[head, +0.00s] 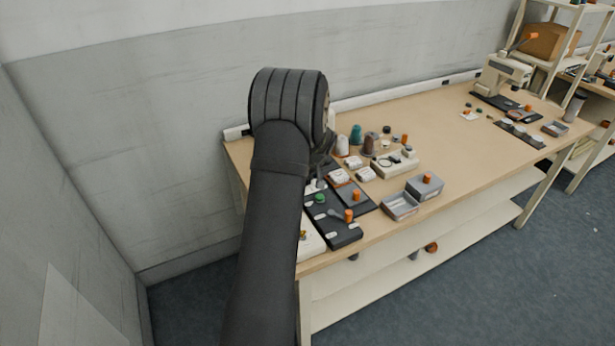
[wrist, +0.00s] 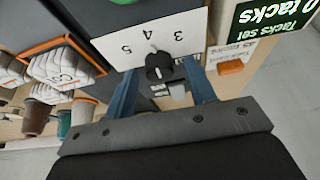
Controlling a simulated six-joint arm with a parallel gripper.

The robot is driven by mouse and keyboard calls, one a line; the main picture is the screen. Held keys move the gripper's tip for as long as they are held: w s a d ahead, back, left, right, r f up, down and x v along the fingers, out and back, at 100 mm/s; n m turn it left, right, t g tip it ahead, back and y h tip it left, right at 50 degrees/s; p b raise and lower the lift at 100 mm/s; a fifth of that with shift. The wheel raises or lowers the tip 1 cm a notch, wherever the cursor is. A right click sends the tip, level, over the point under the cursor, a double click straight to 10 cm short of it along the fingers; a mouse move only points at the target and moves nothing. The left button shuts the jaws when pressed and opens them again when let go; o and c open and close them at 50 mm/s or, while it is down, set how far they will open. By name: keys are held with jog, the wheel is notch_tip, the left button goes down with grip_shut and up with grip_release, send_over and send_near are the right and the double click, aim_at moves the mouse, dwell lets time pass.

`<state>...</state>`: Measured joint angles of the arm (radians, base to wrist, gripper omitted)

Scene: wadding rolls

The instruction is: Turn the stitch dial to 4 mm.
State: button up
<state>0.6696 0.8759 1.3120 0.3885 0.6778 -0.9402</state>
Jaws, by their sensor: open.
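The stitch dial (wrist: 159,68) is a small black knob in front of a white plate (wrist: 112,43). The plate carries the figures 3, 4 and 5, which appear upside down in the wrist view. A thin mark at the knob's upper edge seems to lie near the 4, but it is too small to read exactly. My gripper (wrist: 158,74) is open, with one blue finger on each side of the knob. I cannot tell whether either finger touches it. In the head view my arm hides the dial and most of the gripper.
A tacks box (wrist: 270,22) and an orange block (wrist: 230,67) are close on the right in the wrist view. Orange-edged trays of white pieces (wrist: 58,68) are at left. In the head view, a grey open box (head: 401,206) stands near the table's front edge; the table's middle (head: 465,155) is clear.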

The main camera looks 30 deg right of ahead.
jog(key=v, duration=1.7)
jog(key=shift+s, duration=0.1)
jog(key=x, duration=1.7)
jog(key=shift+f, duration=0.1)
jog(key=shift+f, duration=0.1)
jog(key=shift+a+m, duration=0.1)
jog(key=shift+m, duration=0.5)
jog(key=shift+w+m+h, duration=0.2)
jog(key=shift+m+h, duration=0.8)
jog(key=shift+m, duration=1)
jog(key=shift+a+m+g+h, duration=0.1)
jog(key=shift+m+g+h, duration=0.5)
jog(key=shift+m, duration=1.3)
jog(key=shift+v, duration=1.55)
